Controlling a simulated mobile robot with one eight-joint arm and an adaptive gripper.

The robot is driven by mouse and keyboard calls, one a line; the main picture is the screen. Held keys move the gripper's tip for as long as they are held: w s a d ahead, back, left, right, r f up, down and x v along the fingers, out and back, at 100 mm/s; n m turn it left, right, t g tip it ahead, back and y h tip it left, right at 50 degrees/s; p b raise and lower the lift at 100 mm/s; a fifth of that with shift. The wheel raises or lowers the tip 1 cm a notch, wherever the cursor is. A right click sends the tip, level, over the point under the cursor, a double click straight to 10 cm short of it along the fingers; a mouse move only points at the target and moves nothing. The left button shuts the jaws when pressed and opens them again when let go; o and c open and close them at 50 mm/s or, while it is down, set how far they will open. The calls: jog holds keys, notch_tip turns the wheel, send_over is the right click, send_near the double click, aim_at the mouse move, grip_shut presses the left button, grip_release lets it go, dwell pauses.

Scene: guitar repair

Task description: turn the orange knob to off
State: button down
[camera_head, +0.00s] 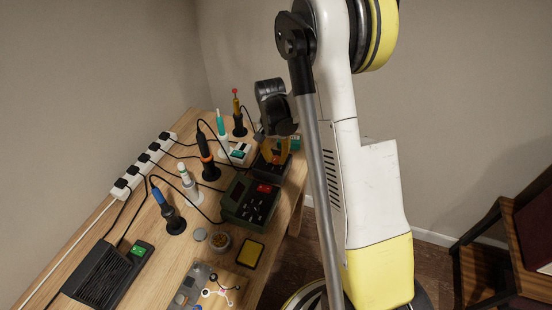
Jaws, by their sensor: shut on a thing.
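My gripper (276,148) reaches down from my arm onto a dark soldering station (268,172) at the right rear of the workbench. I cannot make out the knob's angle or any off mark. A small red spot shows on the station beside the fingers.
To the left are a white station (238,153) and several irons in holders. A power strip (144,165) runs along the wall. A black unit (100,275) stands front left.

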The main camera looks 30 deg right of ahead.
aim_at(275, 160)
jog(key=n, duration=0.7)
jog(key=shift+b, duration=0.4)
jog(key=n, duration=0.4)
jog(key=shift+n+t+b, duration=0.3)
jog(key=shift+n+b, duration=0.05)
jog(key=shift+n, duration=1.55)
jog(key=c, duration=1.2)
grip_release()
jog(key=shift+o, duration=0.2)
notch_tip(275, 160, up, 12)
jog(key=shift+s+a, duration=0.2)
jog(key=shift+a, duration=0.15)
